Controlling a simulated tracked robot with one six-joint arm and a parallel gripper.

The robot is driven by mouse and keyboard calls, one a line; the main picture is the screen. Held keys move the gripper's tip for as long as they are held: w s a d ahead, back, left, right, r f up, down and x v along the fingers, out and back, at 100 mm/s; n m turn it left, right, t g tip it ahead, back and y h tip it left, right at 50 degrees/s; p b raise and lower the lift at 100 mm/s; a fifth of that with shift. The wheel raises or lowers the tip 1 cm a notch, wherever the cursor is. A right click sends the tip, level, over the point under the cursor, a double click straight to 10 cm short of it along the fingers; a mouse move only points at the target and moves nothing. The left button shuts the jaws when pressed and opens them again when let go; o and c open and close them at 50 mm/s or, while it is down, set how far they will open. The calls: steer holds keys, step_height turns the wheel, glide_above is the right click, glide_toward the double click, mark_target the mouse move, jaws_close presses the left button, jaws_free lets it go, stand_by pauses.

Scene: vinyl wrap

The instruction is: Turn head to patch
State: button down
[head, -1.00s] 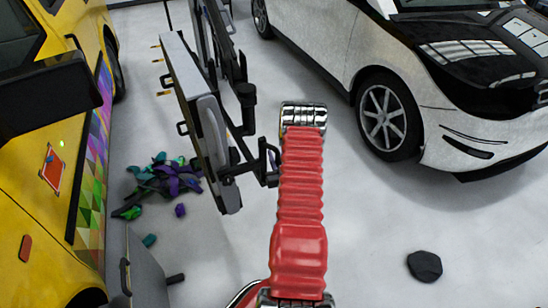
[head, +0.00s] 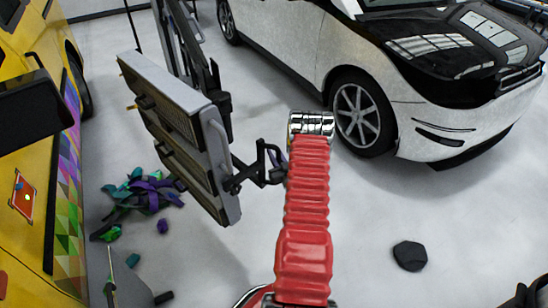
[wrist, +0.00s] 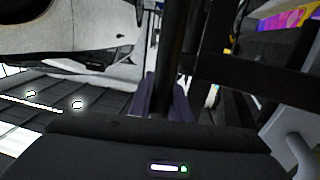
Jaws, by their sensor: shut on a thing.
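The lamp head (head: 190,140) is a grey rectangular panel on a black stand. Its slatted face points toward the left, on the side of the yellow van, and it is tilted. The patch (head: 23,196) is an orange-red, light-bordered quadrilateral on the van's side, with small coloured spots. My gripper (head: 236,184) is at the panel's right rear edge, shut on a dark handle bar there. In the wrist view, my gripper's dark fingers (wrist: 165,103) close around a dark bar; the exact contact is hard to see.
The yellow van (head: 25,120) with a coloured pattern stands at left. A white car (head: 420,110) stands at upper right. Wrap scraps (head: 145,195) lie on the floor between van and lamp. A dark lump (head: 409,256) lies at lower right.

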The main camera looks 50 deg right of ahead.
steer(key=c, duration=1.9)
jaws_free()
steer(key=shift+w, duration=0.1)
steer(key=v, duration=1.3)
steer(key=shift+s+a, duration=0.2)
steer(key=shift+s, duration=0.15)
steer(key=shift+f, duration=0.1)
